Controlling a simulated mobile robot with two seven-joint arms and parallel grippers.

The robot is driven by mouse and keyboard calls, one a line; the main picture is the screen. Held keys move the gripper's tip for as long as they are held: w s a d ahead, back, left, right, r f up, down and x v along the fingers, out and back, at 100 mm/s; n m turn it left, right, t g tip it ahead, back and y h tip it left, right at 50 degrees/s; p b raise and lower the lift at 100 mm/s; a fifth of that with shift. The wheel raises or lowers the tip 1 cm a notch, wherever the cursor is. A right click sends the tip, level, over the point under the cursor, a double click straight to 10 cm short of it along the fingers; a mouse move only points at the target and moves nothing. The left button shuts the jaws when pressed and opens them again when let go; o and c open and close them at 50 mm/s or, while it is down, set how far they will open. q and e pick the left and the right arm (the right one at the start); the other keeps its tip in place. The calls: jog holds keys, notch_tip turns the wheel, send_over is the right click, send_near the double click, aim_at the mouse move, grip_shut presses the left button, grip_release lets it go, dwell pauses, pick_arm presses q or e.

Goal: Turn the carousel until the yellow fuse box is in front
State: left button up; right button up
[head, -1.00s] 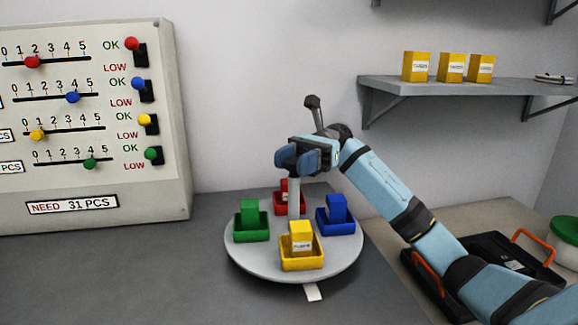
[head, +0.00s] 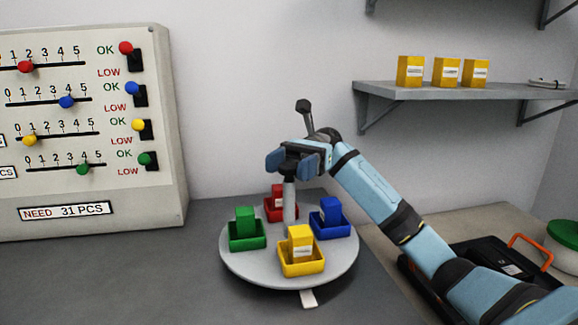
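The round grey carousel (head: 262,266) stands on the dark bench with a post (head: 290,203) at its centre. The yellow fuse box (head: 301,241) sits in a yellow tray at the front, close to the white tab (head: 308,298) at the carousel's front edge. The green box (head: 245,220) is at the left, the blue box (head: 330,212) at the right, and the red box (head: 277,198) at the back, partly hidden by the post. My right gripper (head: 289,164) is at the dark top of the post, with its blue fingers apart on either side. My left gripper is not in view.
A panel (head: 176,130) with sliders and switches stands at the left. A wall shelf (head: 440,90) holds yellow boxes at the upper right. The bench left of the carousel is clear.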

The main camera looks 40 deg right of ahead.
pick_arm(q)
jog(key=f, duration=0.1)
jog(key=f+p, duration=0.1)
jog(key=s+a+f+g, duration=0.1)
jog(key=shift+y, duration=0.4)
pick_arm(e)
jog(key=v, duration=1.3)
jog(key=shift+d, duration=0.4)
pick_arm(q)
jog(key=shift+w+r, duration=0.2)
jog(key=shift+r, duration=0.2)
pick_arm(e)
jog(key=shift+w, duration=0.1)
